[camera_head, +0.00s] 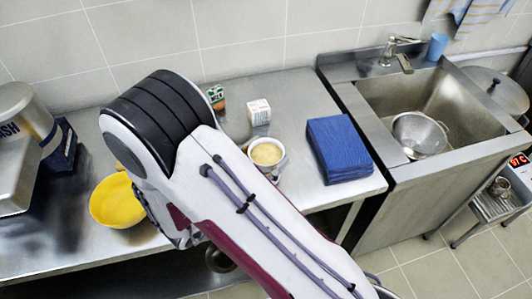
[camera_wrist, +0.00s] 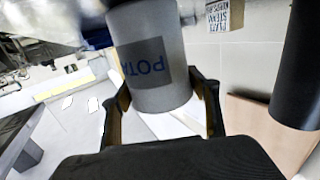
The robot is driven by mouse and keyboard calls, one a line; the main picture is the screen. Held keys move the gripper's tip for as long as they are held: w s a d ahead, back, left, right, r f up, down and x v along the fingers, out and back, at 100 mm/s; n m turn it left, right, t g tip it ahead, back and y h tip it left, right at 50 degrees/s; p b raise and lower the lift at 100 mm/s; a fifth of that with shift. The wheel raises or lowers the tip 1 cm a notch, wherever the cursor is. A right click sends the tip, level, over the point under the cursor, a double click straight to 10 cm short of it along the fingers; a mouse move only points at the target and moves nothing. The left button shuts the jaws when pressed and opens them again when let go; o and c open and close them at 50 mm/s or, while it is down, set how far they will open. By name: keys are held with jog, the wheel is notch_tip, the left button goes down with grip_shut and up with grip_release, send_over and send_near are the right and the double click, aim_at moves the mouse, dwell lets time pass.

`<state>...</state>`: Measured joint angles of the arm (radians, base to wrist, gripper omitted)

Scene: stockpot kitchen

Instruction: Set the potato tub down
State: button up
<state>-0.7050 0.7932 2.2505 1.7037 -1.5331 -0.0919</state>
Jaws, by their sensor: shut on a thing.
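The potato tub (camera_wrist: 135,35) is a grey cylinder with a dark label whose visible letters read "POTA". It fills the top middle of the wrist view. My gripper (camera_wrist: 160,84) is shut on it, with one dark finger on each side of the tub. The top of the tub is cut off by the frame edge. In the head view my white arm covers the middle of the counter, and I cannot make out the gripper or the tub there. I cannot tell whether the tub touches a surface.
On the steel counter (camera_head: 290,97) are a yellow bowl (camera_head: 117,203), a white pot with yellowish contents (camera_head: 267,153), a small carton (camera_head: 259,112) and a folded blue cloth (camera_head: 338,148). A sink with a colander (camera_head: 418,135) is at right. A grey appliance stands far left.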

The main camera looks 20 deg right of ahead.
jog(key=o, duration=1.6)
jog(key=shift+f, duration=0.1)
jog(key=shift+o, duration=0.2)
jog(key=v, duration=1.2)
